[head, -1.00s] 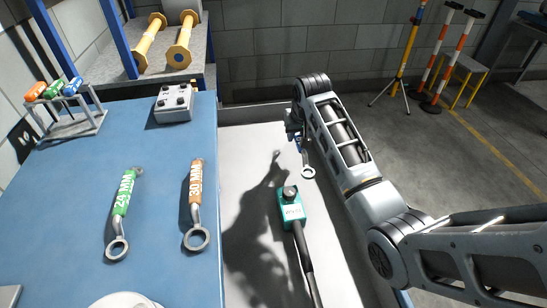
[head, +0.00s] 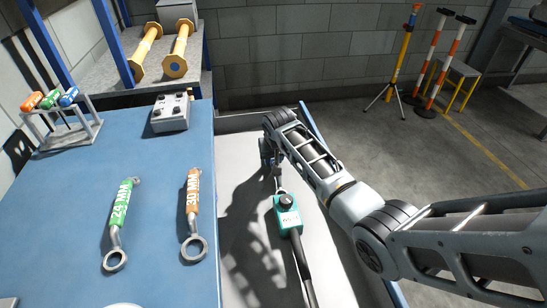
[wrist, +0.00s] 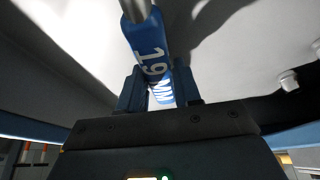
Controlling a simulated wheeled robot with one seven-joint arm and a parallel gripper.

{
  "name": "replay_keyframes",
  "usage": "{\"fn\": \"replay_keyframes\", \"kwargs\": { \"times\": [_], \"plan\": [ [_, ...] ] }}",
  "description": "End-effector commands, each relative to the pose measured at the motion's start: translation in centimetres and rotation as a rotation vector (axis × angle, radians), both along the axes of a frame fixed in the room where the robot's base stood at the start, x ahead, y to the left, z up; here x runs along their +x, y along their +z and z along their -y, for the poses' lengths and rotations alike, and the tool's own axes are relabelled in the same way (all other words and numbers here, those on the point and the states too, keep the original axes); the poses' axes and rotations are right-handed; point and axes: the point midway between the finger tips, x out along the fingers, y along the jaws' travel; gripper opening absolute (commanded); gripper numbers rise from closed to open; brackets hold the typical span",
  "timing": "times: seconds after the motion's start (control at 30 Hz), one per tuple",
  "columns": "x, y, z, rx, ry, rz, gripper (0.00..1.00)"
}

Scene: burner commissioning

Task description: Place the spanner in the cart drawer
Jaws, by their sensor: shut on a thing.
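My gripper (head: 268,158) is shut on a blue spanner marked 19 MM (wrist: 152,62). In the wrist view the blue handle stands between the two fingers, and its metal shaft runs off the top edge. In the head view my arm hides most of the spanner; a bit of its metal end (head: 280,190) shows just above the teal tool. The open cart drawer (head: 252,245) has a pale floor, beside the blue cart top. My gripper is over the drawer's far part. I cannot tell whether the spanner touches the floor.
A teal tool with a black handle (head: 288,222) lies in the drawer, close to the spanner. On the blue top (head: 70,190) lie a green 24 MM spanner (head: 121,208) and an orange 30 MM spanner (head: 193,200). A grey control box (head: 171,112) stands behind them.

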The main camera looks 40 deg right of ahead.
Motion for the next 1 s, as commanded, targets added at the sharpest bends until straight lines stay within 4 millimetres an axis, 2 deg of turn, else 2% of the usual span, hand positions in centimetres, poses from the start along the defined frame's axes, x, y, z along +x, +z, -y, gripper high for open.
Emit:
{"fn": "replay_keyframes", "kwargs": {
  "times": [0.17,0.2,0.43,0.8,1.0],
  "plan": [
    [0.0,-0.3,0.0,-0.001,0.0,0.001,0.0],
    [0.0,-0.3,0.0,0.001,-0.001,-0.001,0.36],
    [0.0,-0.3,0.0,0.001,0.0,-0.001,0.58],
    [-0.1,0.4,-0.1,0.0,0.0,0.001,0.58],
    [-1.0,3.1,-0.7,0.0,0.001,0.004,0.58]
  ]
}}
